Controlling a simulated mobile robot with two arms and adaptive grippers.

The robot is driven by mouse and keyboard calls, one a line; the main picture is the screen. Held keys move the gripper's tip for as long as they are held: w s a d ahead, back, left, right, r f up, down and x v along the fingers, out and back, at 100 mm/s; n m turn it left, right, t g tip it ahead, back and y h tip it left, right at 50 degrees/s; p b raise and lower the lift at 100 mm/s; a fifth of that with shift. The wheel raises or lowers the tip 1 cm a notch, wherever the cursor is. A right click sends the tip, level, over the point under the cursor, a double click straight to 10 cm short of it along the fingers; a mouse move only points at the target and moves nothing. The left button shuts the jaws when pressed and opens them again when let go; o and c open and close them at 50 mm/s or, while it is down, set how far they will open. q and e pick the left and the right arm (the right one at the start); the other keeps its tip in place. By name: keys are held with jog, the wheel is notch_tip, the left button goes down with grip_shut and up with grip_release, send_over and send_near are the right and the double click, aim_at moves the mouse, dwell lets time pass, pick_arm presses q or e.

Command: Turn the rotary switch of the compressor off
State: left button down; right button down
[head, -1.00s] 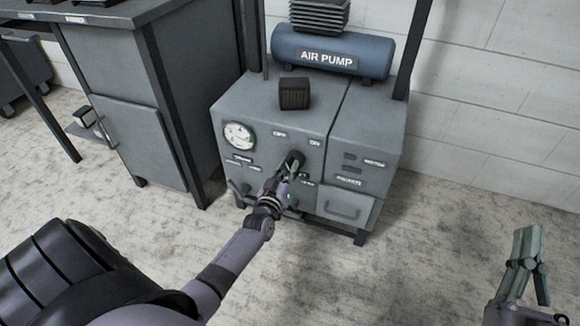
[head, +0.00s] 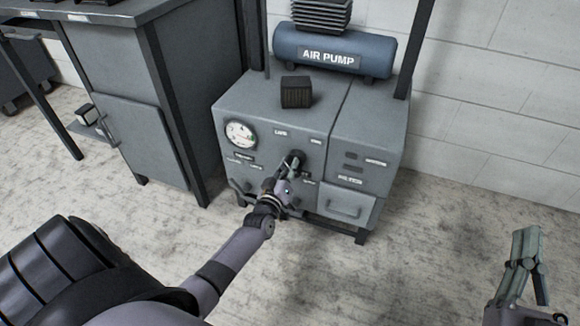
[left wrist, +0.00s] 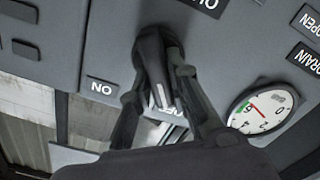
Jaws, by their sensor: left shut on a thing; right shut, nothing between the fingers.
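The compressor (head: 262,112) is a grey cabinet with a blue air pump tank (head: 331,54) on top. Its black rotary switch (head: 297,158) is on the front panel. The switch also shows in the left wrist view (left wrist: 152,66), its handle between the fingers. My left gripper (head: 291,168) is shut on the switch; its two fingers (left wrist: 158,85) sit on either side of the handle. A label reading "ON" (left wrist: 102,88) shows upside down beside the switch. The fingers hide part of the switch in the head view. My right gripper (head: 526,247) is shut and empty, away from the cabinet at the lower right.
A round pressure gauge (head: 240,133) is on the panel left of the switch. A drawer with a handle (head: 345,207) is below right. A grey workbench (head: 125,90) stands left of the compressor. The floor to the right is clear.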

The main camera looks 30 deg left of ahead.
pick_arm(q)
jog(key=c, duration=1.5)
grip_release()
jog(key=v, duration=1.2)
jog(key=shift+a, duration=0.1)
